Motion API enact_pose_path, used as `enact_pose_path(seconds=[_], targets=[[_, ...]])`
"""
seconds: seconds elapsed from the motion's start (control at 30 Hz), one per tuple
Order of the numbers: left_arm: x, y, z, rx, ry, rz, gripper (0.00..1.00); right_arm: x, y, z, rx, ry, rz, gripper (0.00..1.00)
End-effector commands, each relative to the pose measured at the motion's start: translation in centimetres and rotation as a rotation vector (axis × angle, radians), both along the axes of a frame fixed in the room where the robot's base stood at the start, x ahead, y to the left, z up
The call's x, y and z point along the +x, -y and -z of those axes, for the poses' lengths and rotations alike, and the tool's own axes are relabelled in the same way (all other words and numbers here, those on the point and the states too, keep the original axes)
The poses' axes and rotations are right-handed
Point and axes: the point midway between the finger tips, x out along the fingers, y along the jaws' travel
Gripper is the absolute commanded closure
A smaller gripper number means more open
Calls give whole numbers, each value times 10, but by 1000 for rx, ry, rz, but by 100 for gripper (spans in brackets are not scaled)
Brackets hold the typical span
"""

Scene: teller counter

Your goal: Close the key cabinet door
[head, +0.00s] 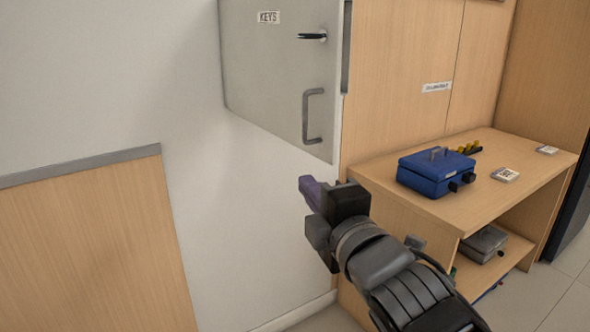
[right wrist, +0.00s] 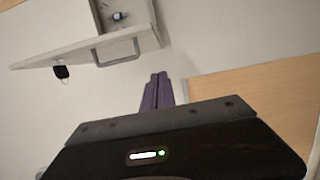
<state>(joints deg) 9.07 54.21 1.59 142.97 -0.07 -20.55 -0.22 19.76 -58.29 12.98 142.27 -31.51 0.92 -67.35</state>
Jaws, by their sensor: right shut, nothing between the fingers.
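The grey key cabinet door (head: 270,70) has a KEYS label, a lock with a key in it (head: 312,37) and a bar handle (head: 313,116). Its lower edge slants from the wall toward me at the right, and how far it stands open is hard to tell. The inside of the cabinet is hidden in the head view. My right gripper (head: 310,190) is shut and empty, with purple fingers just below the door's lower right corner, apart from the handle. In the right wrist view the fingers (right wrist: 157,92) point up toward the handle (right wrist: 117,50). My left gripper is not in view.
A wooden panel (head: 90,245) stands at the lower left.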

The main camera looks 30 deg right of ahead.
Motion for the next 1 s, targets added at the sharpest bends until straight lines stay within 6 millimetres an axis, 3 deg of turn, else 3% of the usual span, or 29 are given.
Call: enact_pose_path(seconds=[0.27,0.43,0.9,1.0], targets=[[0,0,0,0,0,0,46,3,0,0,3,-1,-1,100],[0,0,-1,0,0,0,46,15,3,1,3,-5,0,100],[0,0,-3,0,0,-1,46,99,24,2,8,-5,0,100],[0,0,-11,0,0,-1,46,100,38,-3,9,0,-3,100]])
